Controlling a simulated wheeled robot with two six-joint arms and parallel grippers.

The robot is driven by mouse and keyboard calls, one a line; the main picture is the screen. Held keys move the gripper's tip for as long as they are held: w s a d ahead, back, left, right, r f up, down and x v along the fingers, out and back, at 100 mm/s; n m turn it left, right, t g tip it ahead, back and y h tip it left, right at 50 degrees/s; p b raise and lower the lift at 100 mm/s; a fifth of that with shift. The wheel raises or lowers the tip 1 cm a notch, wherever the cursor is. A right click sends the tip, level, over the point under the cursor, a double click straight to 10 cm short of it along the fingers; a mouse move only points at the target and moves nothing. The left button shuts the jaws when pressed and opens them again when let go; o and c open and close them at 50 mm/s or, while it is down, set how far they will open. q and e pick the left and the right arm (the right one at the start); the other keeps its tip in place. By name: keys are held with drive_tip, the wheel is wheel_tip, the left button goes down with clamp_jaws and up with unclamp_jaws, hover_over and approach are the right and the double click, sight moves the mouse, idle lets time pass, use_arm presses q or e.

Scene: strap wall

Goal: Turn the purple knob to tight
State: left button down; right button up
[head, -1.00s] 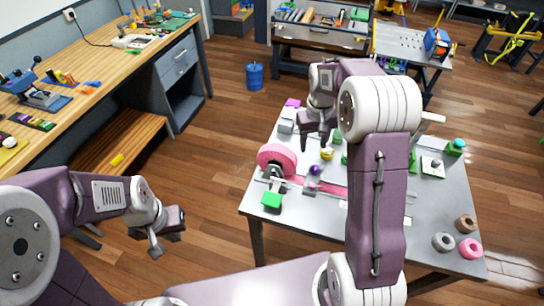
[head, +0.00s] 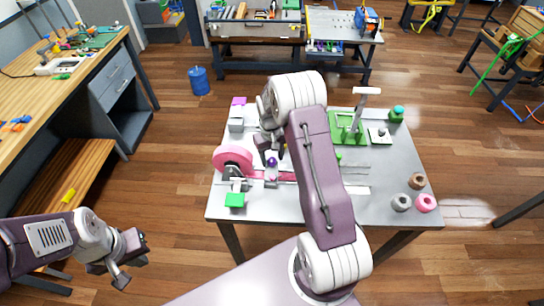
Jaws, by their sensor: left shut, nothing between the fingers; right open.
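The small purple knob (head: 272,161) is on a grey fitting over the pink strap (head: 286,176) on the grey table. My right gripper (head: 269,150) is open and points down, close above the knob. Its fingers partly hide the area around the knob, and I cannot tell whether they touch it. My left gripper (head: 132,266) is shut and empty, over the floor at the lower left, well away from the table.
A pink reel (head: 232,157) and a green block (head: 235,200) are left of the knob. A green press-like tool (head: 347,127) stands at the back right. Several tape rolls, one grey (head: 401,203), lie at the right. My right arm hides part of the table.

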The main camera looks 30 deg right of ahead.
drive_tip(key=shift+w+a, duration=0.1)
drive_tip(key=shift+a, duration=0.05)
drive_tip(key=c, duration=0.5)
clamp_jaws()
